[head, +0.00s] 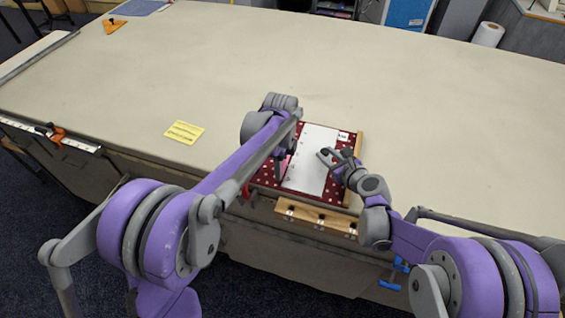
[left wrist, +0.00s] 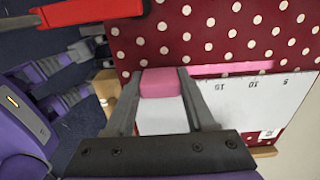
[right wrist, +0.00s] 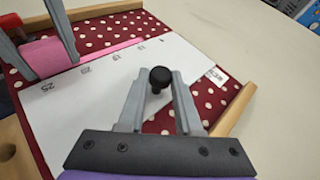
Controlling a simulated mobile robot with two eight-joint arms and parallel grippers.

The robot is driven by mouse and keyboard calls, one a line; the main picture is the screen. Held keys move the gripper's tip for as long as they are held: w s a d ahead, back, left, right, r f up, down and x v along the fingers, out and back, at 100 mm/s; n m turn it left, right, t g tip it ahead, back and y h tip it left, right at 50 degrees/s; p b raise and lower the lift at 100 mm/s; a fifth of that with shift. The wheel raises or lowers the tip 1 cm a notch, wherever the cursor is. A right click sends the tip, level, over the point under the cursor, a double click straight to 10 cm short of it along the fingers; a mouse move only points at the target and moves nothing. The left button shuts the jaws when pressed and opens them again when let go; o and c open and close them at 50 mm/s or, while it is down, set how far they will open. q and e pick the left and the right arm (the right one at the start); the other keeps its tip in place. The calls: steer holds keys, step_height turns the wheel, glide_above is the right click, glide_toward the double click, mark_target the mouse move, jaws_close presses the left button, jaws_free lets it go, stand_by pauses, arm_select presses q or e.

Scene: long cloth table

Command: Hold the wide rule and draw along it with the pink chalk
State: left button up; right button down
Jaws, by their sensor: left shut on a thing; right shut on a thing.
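The white wide rule (head: 318,142) lies on a dark red cloth with white dots (head: 345,190). Its number marks show in the right wrist view (right wrist: 60,120). My right gripper (head: 335,158) is shut on the rule's black knob (right wrist: 159,77). My left gripper (head: 284,166) is shut on the block-shaped pink chalk (left wrist: 160,84), at the rule's numbered edge. The chalk also shows in the right wrist view (right wrist: 45,58). A pink line (left wrist: 235,68) runs on the cloth along that edge, away from the chalk. Whether the chalk touches the cloth is hard to tell.
Wooden strips (right wrist: 235,108) border the cloth. A wooden block with dark holes (head: 318,217) sits at the table's front edge. A yellow note (head: 184,132) lies to the left, and an orange triangular piece (head: 114,25) at the far left. The table's middle and right are clear.

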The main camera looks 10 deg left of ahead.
arm_select(q)
steer(key=shift+s+f, duration=0.1)
steer(key=shift+s, duration=0.25)
steer(key=shift+s+a, duration=0.1)
steer(key=shift+s, duration=0.8)
step_height(320, 180, up, 7)
stand_by(0.3)
arm_select(e)
steer(key=c, duration=0.5)
jaws_free()
